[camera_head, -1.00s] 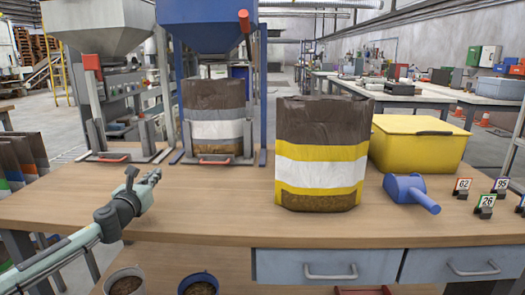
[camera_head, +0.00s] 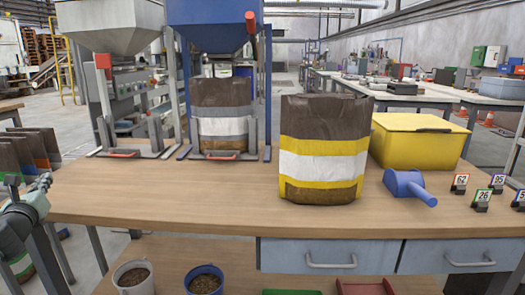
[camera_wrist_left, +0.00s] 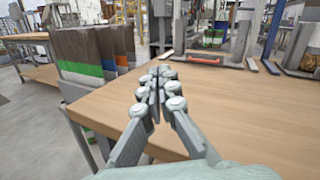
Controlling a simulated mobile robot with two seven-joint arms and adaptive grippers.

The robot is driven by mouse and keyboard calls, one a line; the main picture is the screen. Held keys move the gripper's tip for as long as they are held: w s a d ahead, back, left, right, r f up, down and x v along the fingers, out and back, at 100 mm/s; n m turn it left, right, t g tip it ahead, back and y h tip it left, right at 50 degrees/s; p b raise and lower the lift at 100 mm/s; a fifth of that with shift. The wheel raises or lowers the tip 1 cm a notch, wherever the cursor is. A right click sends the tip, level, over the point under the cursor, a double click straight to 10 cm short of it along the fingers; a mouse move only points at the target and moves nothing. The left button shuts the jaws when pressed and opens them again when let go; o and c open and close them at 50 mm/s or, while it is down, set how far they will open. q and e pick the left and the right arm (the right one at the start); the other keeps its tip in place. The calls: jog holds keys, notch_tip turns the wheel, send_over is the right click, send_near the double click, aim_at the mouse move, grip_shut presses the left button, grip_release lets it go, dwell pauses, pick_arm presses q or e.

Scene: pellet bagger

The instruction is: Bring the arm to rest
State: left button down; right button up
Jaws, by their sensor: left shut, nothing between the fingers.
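My left gripper (camera_head: 42,184) is at the far left of the head view, by the left edge of the wooden workbench (camera_head: 150,205). In the left wrist view my left gripper (camera_wrist_left: 155,80) has its fingers together with nothing between them, over the bench's corner. It touches nothing that I can see. My right gripper is not in view.
A brown, white and yellow bag (camera_head: 318,165) stands on the bench, with a yellow bin (camera_head: 420,145) and a blue scoop (camera_head: 408,187) to its right. Another bag (camera_head: 222,125) stands under the blue hopper (camera_head: 210,25). Several bags (camera_head: 30,150) stand left of the bench.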

pick_arm(q)
jog(key=s+a+f+n+g+y, duration=0.35)
jog(key=s+a+n+g, duration=0.35)
jog(key=n, duration=0.7)
jog(key=s+a+f+n+g, duration=0.25)
jog(key=s+f+n, duration=0.25)
jog(key=f+n, duration=0.7)
jog(key=s+d+f+g+h, duration=0.1)
jog(key=s+d+f+h, duration=0.25)
jog(key=d+f, duration=0.6)
jog(key=s+d+f+g+h, duration=0.15)
jog(key=s+d+f, duration=0.25)
jog(key=d+f, duration=0.6)
jog(key=s+d+f+g+h, duration=0.1)
jog(key=s+d+f+h, duration=0.1)
jog(key=s+d+f, duration=0.5)
jog(key=s+d+f+n+g+h, duration=0.1)
jog(key=s+d+f, duration=0.5)
jog(key=s+d, duration=0.6)
jog(key=d+h, duration=0.1)
jog(key=d, duration=0.2)
jog(key=shift+d+f+g+h, duration=0.3)
jog(key=shift+d+f+h, duration=0.05)
jog(key=shift+f, duration=0.05)
